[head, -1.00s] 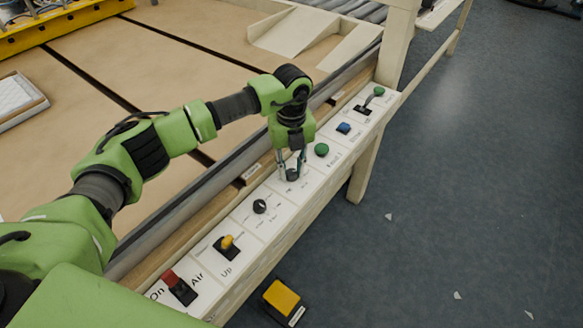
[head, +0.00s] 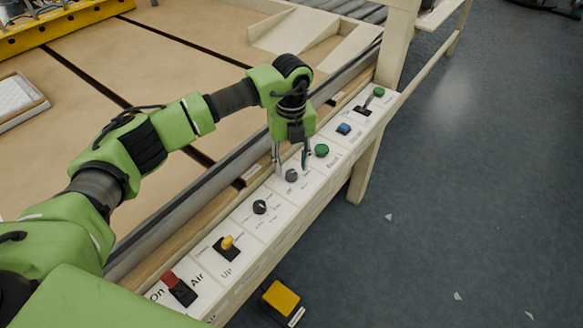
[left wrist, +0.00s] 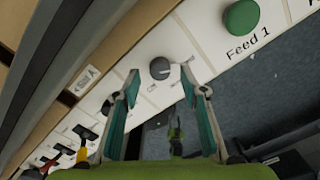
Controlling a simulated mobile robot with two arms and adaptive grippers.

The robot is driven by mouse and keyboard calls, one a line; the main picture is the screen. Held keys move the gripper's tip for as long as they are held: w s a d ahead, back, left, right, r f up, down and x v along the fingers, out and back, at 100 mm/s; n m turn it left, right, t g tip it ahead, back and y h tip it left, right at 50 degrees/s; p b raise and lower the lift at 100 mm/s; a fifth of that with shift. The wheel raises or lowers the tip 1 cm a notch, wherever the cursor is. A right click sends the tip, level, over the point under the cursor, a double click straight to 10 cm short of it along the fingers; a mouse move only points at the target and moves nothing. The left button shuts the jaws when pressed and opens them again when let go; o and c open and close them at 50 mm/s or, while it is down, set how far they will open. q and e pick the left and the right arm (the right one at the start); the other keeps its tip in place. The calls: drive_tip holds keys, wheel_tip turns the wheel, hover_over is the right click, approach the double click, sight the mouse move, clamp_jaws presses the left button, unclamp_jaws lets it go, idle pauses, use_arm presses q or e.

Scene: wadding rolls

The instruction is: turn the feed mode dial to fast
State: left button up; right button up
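A grey round dial (head: 292,175) sits on the white control panel (head: 245,237); in the left wrist view the dial (left wrist: 160,69) shows a light pointer line. Its printed labels are too small to read. My left gripper (head: 291,172) points down over this dial. Its two fingers are apart and empty, and in the left wrist view the fingertips (left wrist: 160,80) flank the dial with gaps beside it. A second, black dial (head: 260,207) lies nearer on the panel. My right gripper is out of view.
A green button (head: 321,150), a blue button (head: 344,128) and a lever (head: 368,104) lie farther along the panel. A yellow switch (head: 227,242) and red switch (head: 180,287) lie nearer. A yellow pedal (head: 281,298) is on the floor.

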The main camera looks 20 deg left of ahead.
sight(292, 173)
use_arm(q)
wheel_tip(292, 173, up, 10)
drive_tip(key=shift+f, duration=0.15)
drive_tip(key=shift+f, duration=0.1)
idle(0.5)
